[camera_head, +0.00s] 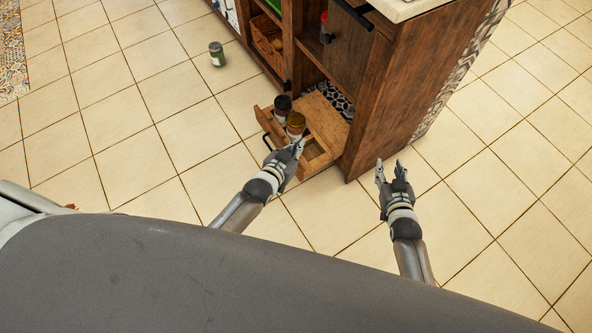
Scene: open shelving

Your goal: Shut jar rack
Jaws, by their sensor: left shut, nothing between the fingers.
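The jar rack (319,117) is a low wooden pull-out in the bottom of the brown wooden cabinet. It stands pulled out over the floor, with a dark handle (266,141) on its front. A dark-lidded jar (282,106) and a brown-lidded jar (296,123) stand in it. My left gripper (297,146) is shut and empty at the rack's near side, overlapping it in the picture; I cannot tell whether they touch. My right gripper (391,164) is apart from the rack, right of the cabinet's near corner, over the floor. Its fingers look spread with nothing between them.
The cabinet's side panel (410,80) stands between my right gripper and the shelves. A green jar (217,54) stands on the tiled floor at the upper left. A wicker basket (267,42) sits on a shelf. The floor left of the rack is mostly clear.

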